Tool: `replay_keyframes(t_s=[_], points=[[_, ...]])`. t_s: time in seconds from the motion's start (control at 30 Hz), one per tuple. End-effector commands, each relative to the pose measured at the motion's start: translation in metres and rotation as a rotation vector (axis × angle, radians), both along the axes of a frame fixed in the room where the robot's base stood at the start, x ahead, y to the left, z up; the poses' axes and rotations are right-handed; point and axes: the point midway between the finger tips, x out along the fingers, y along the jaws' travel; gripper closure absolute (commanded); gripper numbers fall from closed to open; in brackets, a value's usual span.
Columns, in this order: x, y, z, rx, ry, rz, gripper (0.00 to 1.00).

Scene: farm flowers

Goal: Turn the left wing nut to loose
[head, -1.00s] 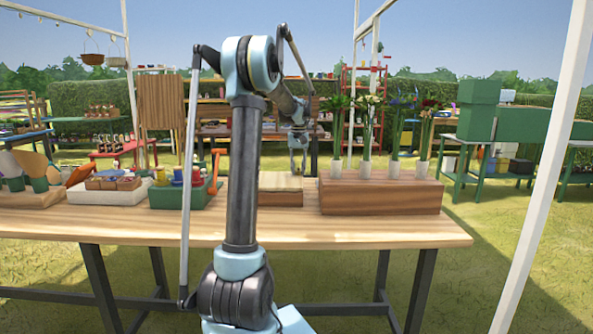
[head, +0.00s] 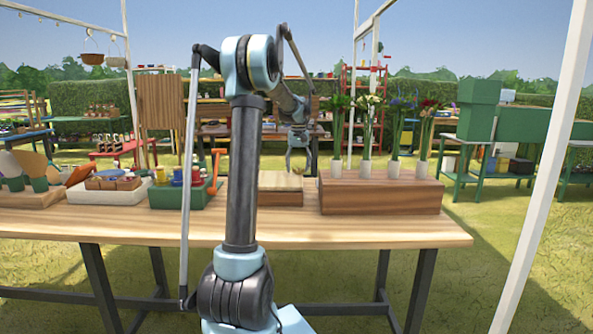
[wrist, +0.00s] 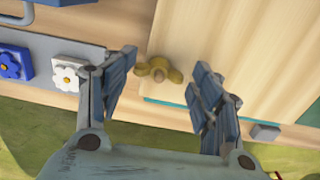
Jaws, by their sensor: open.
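A brass-coloured wing nut (wrist: 158,72) shows in the wrist view on pale wood, near the left end of a wooden board (wrist: 220,40). My gripper (wrist: 167,78) is open and empty, with one finger to the left and one to the right of the nut in the picture. I cannot tell how far the fingertips are above it. In the head view my gripper (head: 301,160) hangs just behind the wooden press-like box (head: 281,199) on the table. The wing nut cannot be made out in the head view.
Flower tiles, one blue (wrist: 14,63) and one white (wrist: 68,73), lie on a grey strip at left in the wrist view. A wooden block (head: 380,195) with vases stands right of the box; a green crate (head: 166,197) stands left.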

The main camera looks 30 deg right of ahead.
Motion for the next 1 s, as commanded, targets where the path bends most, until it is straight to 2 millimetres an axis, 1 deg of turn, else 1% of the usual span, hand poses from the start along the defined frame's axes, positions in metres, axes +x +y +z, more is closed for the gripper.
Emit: replay_keyframes(t_s=[0.03,0.17,0.4,0.53,0.7,0.8,1.0], points=[[0.003,-0.002,0.007,-0.004,-0.005,0.002,0.35],[0.002,-0.001,0.028,-0.003,-0.003,0.002,0.35],[0.002,0.001,0.074,-0.002,-0.001,0.001,0.35],[0.002,0.001,0.094,-0.001,0.000,0.001,0.35],[0.002,0.001,0.108,-0.001,0.000,0.001,0.35],[0.002,0.002,0.112,-0.001,0.000,0.001,0.35],[0.002,0.002,0.113,-0.001,0.000,0.001,0.35]])
